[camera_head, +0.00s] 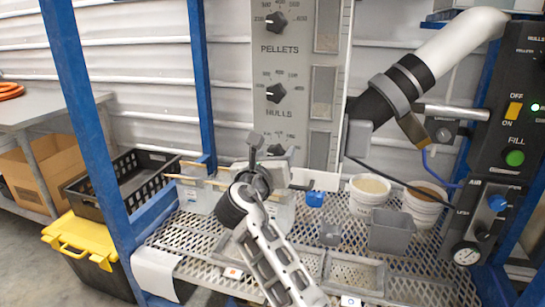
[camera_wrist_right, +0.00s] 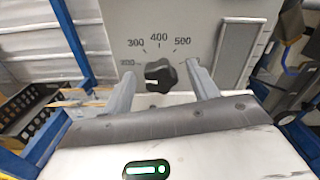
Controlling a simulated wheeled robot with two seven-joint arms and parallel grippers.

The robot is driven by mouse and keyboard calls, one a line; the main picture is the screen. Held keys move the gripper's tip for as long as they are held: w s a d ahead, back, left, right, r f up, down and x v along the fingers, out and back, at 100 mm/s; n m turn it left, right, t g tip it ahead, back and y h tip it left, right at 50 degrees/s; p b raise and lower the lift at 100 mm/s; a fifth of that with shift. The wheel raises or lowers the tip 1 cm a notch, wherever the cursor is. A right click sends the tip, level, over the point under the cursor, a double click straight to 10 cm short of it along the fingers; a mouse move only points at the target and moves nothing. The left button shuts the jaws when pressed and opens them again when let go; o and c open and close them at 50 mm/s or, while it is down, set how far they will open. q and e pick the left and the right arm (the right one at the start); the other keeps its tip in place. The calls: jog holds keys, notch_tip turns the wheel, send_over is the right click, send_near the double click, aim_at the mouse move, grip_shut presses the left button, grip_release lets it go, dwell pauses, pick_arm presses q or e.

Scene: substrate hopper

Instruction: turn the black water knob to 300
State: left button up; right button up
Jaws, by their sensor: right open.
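The black water knob (camera_wrist_right: 160,76) is on the grey panel (camera_wrist_right: 200,30), under a dial with 300, 400 and 500 printed above it. Its white mark points left, toward the lowest number at the left, below 300. In the right wrist view my right gripper (camera_wrist_right: 163,82) is open, with one finger on each side of the knob. I cannot tell whether the fingers touch it. In the head view the right gripper (camera_head: 271,150) is in front of the panel's lowest knob (camera_head: 277,149) and partly hides it. My left gripper is not in view.
The pellets knob (camera_head: 276,22) and hulls knob (camera_head: 275,92) sit above on the same panel. White buckets (camera_head: 368,190) and a grey bin (camera_head: 391,231) stand on the mesh shelf (camera_head: 420,287) to the right. A blue post (camera_head: 95,130) rises at left.

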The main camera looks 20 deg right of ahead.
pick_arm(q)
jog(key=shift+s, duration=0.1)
pick_arm(e)
jog(key=c, duration=1)
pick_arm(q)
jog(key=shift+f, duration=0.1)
pick_arm(e)
jog(key=shift+m, duration=0.3)
jog(key=shift+m+p, duration=0.6)
jog(key=shift+m, duration=1.5)
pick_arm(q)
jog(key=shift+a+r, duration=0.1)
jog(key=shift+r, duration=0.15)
pick_arm(e)
jog(key=shift+s+f+m, duration=0.1)
jog(key=shift+m, duration=1.4)
